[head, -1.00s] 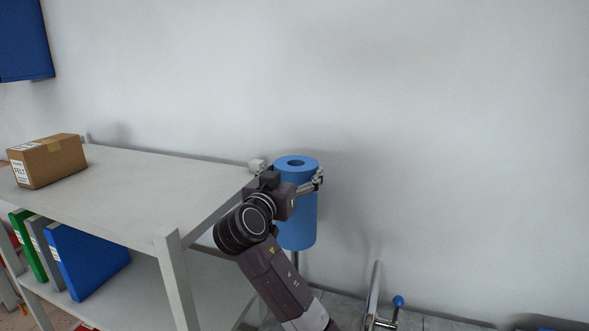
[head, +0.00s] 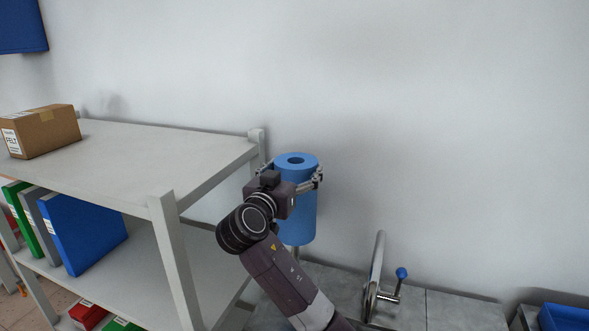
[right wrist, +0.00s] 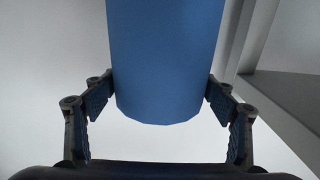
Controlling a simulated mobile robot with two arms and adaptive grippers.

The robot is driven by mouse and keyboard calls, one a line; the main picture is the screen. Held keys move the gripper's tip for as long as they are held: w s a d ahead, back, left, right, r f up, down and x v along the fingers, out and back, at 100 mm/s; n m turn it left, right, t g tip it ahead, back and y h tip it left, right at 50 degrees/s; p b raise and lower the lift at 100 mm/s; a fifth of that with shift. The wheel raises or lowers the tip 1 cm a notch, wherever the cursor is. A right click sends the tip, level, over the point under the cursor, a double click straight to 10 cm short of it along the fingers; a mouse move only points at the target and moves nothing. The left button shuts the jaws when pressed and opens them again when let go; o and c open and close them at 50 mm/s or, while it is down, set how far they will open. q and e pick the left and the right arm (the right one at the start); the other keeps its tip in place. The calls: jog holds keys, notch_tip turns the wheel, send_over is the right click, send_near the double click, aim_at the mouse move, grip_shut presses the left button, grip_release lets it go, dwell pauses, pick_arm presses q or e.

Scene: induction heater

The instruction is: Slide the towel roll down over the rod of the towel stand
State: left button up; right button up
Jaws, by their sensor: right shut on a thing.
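The blue towel roll (head: 298,220) is upright in the head view, with the hole in its top face showing. My right gripper (head: 298,182) is shut on the upper part of the roll, with one finger on each side. In the right wrist view the roll (right wrist: 165,60) lies between the finger pads (right wrist: 158,103). A short piece of a thin grey upright, seemingly the rod of the towel stand (head: 294,252), shows just under the roll. I cannot tell whether it is inside the roll. The stand's base is hidden behind my arm. My left gripper is out of view.
A grey shelf unit (head: 165,150) stands close on the left, bearing a cardboard box (head: 40,130) and, lower down, binders (head: 82,232). A bare wall is behind.

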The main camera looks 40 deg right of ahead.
jog(key=shift+f+b, duration=3.4)
jog(key=shift+f, duration=0.35)
jog(key=o, duration=2)
jog(key=shift+c, duration=0.2)
jog(key=shift+f, duration=0.1)
jog(key=v, duration=1.2)
